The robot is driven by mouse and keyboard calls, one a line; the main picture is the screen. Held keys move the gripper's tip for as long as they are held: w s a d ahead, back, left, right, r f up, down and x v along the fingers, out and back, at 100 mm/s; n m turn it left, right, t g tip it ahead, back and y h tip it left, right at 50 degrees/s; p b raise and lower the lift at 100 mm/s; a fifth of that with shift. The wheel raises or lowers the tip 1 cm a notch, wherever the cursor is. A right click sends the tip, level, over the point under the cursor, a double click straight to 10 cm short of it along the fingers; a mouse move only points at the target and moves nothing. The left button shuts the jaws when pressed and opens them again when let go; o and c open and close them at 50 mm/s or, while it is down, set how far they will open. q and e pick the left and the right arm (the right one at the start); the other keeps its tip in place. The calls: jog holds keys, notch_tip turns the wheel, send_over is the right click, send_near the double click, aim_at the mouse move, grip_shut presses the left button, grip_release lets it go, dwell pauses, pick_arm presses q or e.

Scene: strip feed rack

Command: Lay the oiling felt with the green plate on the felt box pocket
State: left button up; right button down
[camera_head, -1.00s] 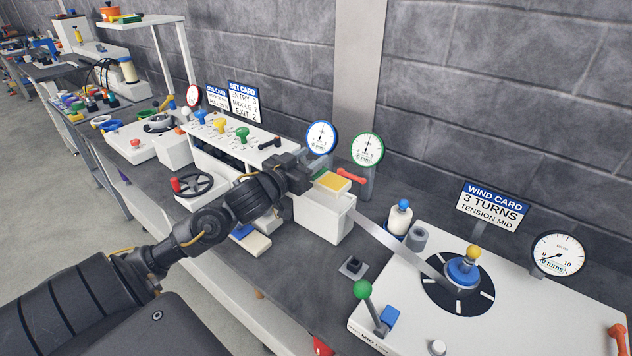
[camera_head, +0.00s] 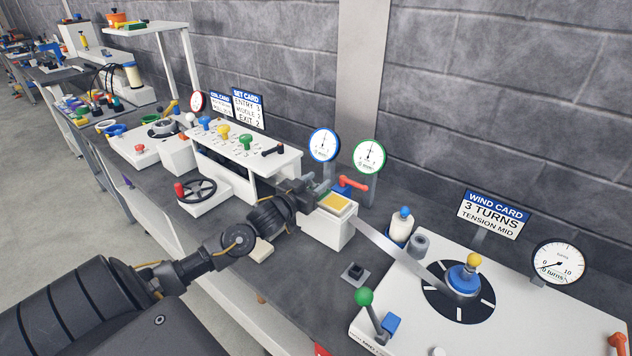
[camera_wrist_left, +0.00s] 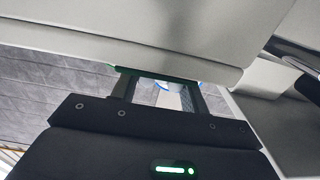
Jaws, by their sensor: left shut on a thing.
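My left gripper (camera_head: 312,197) is shut at the far left corner of the white felt box (camera_head: 328,229). It is shut on the oiling felt with the green plate, which is mostly hidden by the jaws; only a thin green edge (camera_wrist_left: 114,67) shows in the left wrist view. A yellow patch (camera_head: 336,203) with a pale border shows on top of the box, right beside the jaws. I cannot tell whether the felt touches the box. My right gripper is not in view.
A metal strip (camera_head: 385,246) runs from the box to the blue reel hub (camera_head: 462,277). A red lever (camera_head: 353,184) and two gauges stand behind the box. A pale block (camera_head: 262,250) lies in front of my arm.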

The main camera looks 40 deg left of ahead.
pick_arm(q)
jog(key=o, duration=1)
jog(key=shift+o, duration=0.2)
jog(key=shift+s, duration=0.15)
jog(key=s+b, duration=0.1)
jog(key=s, duration=1)
jog(key=shift+s+d+b, duration=0.15)
jog(key=shift+s+b, duration=0.25)
jog(key=shift+d, duration=0.1)
